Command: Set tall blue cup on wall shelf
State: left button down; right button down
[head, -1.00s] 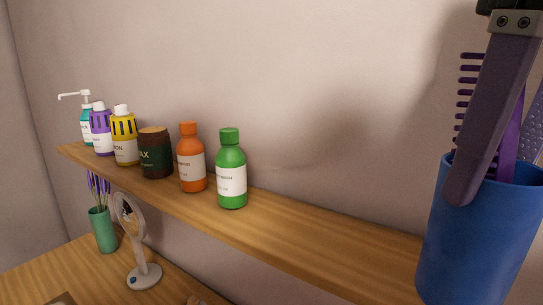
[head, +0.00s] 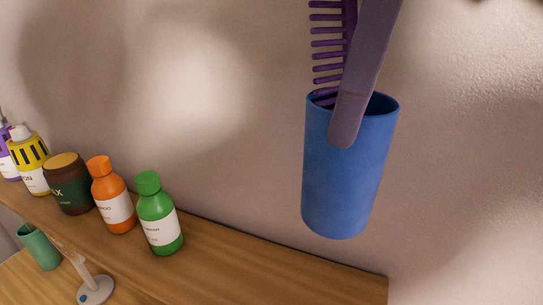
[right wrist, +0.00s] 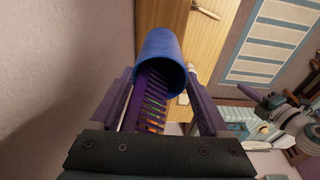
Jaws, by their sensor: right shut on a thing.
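The tall blue cup (head: 345,185) is held upright with a slight tilt, a purple comb (head: 328,50) standing in it. My right gripper (head: 352,118) comes from above, one finger against the cup's near side by the rim; the other finger is hidden. In the right wrist view the cup (right wrist: 163,48) sits between both fingers, with the comb inside. The wooden wall shelf (head: 260,262) runs along the wall. The cup's base appears above its right part with a gap; its exact depth over the shelf is unclear.
On the shelf, a green bottle (head: 158,215), an orange bottle (head: 111,195), a dark brown jar (head: 68,185) and a yellow bottle (head: 28,160) stand to the left. The shelf is bare right of the green bottle to its end. A mirror stand (head: 95,288) is below.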

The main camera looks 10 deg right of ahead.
aim_at(378, 141)
notch_tip(378, 141, down, 15)
jog(key=p, duration=0.2)
jog(key=shift+p, duration=0.3)
jog(key=shift+f, duration=0.5)
grip_release()
jog(key=r, duration=0.4)
jog(key=d+r+b, duration=0.1)
jog(key=r, duration=0.3)
jog(key=s+r, duration=0.1)
jog(key=r, duration=0.3)
jog(key=shift+d+b, duration=0.3)
jog(key=shift+b, duration=0.1)
jog(key=shift+s, duration=0.15)
